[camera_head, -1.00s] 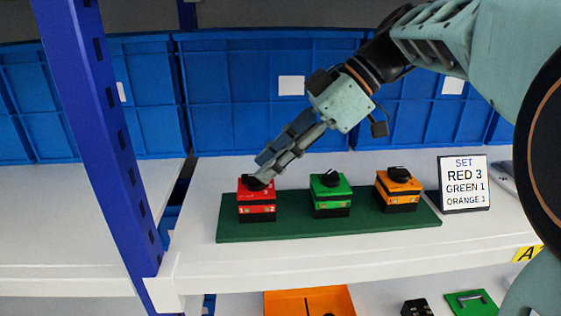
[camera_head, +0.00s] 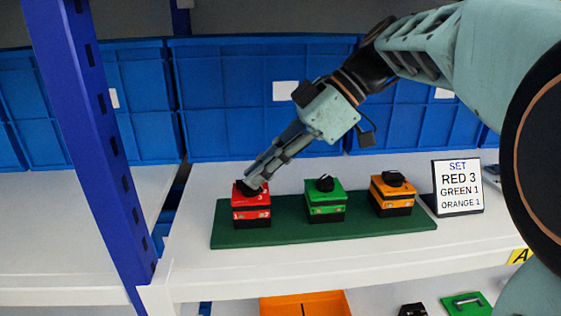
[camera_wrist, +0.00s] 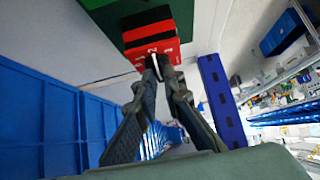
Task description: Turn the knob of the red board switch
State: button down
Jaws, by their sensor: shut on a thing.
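The red board switch (camera_head: 252,214) stands at the left end of the green board, with a black knob on top and pale numerals. In the wrist view the red switch (camera_wrist: 150,38) is at the top centre. The dark knob (camera_wrist: 155,64), with a pale line, shows there between the fingertips. My gripper (camera_head: 251,184) reaches down from the upper right, its fingers closed on the knob. In the wrist view the gripper (camera_wrist: 161,76) points up at the switch. The fingers partly hide the knob, and I cannot tell exactly which numeral it points at.
A green switch (camera_head: 325,203) and an orange switch (camera_head: 393,196) stand to the right on the green board (camera_head: 285,234). A sign (camera_head: 458,187) reads RED 3, GREEN 1, ORANGE 1. Blue bins (camera_head: 235,110) line the back. A blue post (camera_head: 105,160) stands at left.

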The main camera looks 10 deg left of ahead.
jog(key=shift+w+n, duration=0.1)
jog(key=shift+n, duration=0.2)
jog(key=n+g+p, duration=0.1)
jog(key=n+g+h+p, duration=0.1)
jog(key=shift+w+r+n+p, duration=0.15)
jog(key=shift+w+n+p, duration=0.1)
jog(key=shift+n+p, duration=0.15)
jog(key=n+g+p, duration=0.1)
jog(key=n+g+h+p, duration=0.1)
jog(key=shift+w+a+r+n+p, duration=0.1)
jog(key=shift+w+a+n+p, duration=0.1)
jog(key=shift+n+p, duration=0.15)
jog(key=n+h+p, duration=0.1)
jog(key=n+g+p, duration=0.1)
jog(key=n+h+p, duration=0.1)
jog(key=shift+w+a+n+g+h+p, duration=0.1)
jog(key=shift+a+n+g+h+p, duration=0.2)
jog(key=shift+g+p, duration=0.1)
jog(key=n+h+p, duration=0.1)
jog(key=n+p, duration=0.1)
jog(key=p, duration=0.1)
jog(key=shift+a+n+g+h, duration=0.15)
jog(key=shift+n+g+h, duration=0.15)
jog(key=shift+h, duration=0.1)
jog(key=shift+n+h+p, duration=0.4)
jog(key=shift+n+p, duration=0.05)
jog(key=shift+p, duration=0.45)
jog(key=shift+w+a+f, duration=0.1)
jog(key=shift+f, duration=0.15)
